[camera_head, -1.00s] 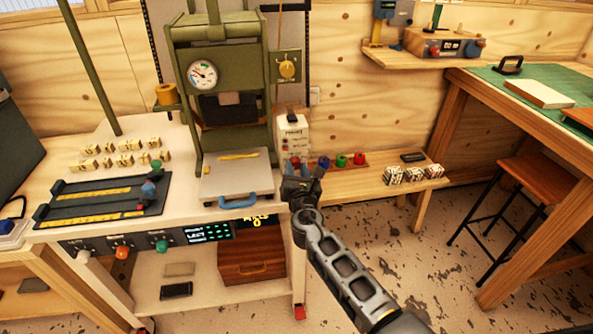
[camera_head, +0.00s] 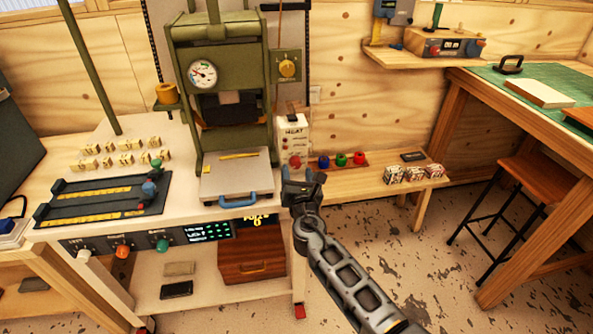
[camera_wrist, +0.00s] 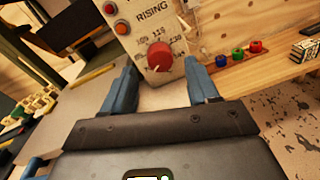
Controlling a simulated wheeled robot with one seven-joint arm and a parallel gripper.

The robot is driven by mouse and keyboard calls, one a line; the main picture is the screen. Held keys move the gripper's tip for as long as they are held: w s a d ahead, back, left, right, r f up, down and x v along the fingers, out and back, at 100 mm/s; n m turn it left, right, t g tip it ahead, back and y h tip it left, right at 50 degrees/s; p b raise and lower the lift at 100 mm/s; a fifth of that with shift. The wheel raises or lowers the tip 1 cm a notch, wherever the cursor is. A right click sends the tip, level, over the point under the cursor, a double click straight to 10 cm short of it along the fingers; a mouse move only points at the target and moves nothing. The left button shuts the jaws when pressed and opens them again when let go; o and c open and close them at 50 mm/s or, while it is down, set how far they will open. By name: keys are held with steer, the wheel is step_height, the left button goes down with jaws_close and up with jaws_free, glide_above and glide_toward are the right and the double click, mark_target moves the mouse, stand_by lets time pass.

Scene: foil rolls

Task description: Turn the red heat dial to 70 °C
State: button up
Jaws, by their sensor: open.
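The red heat dial (camera_wrist: 159,56) is a round knob on the front of a white control box (camera_wrist: 150,20) in the wrist view. Printed numbers ring the dial, but they are too small to read surely. A lit or painted word above it reads "RISING". In the head view the box (camera_head: 293,133) stands right of the green press, with the red dial (camera_head: 295,161) low on its face. My gripper (camera_wrist: 166,84) is open, its two blue fingers apart on either side below the dial, and nothing is between them. In the head view my gripper (camera_head: 304,184) is just below the box.
The green press (camera_head: 228,90) with a gauge stands left of the box. Blue, green and red spools (camera_head: 341,160) sit on the shelf to the right, with several patterned blocks (camera_head: 413,173) beyond. Open floor lies right of my arm.

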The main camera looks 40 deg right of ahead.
steer(key=v, duration=0.5)
steer(key=shift+s+a, duration=0.2)
steer(key=shift+s, duration=0.15)
steer(key=s+a+f+m+y, duration=0.2)
steer(key=s+a+m, duration=0.15)
steer(key=s, duration=0.35)
steer(key=s+a+f+m+y, duration=0.2)
steer(key=s+a+m+y, duration=0.1)
steer(key=s+a, duration=0.3)
steer(key=s+a+f+m+y, duration=0.2)
steer(key=s+a+m, duration=0.1)
steer(key=s, duration=0.4)
steer(key=s+a+r+m+y, duration=0.2)
steer(key=s+a+r+m, duration=0.1)
steer(key=s+r+m, duration=0.5)
steer(key=s+a+r+m+t+y, duration=0.1)
steer(key=s+a+r+m, duration=0.3)
steer(key=s+r+m, duration=0.4)
steer(key=s+r, duration=0.2)
steer(key=s, duration=0.2)
steer(key=shift+r+y, duration=0.35)
steer(key=shift+y, duration=0.05)
steer(key=shift+s, duration=0.1)
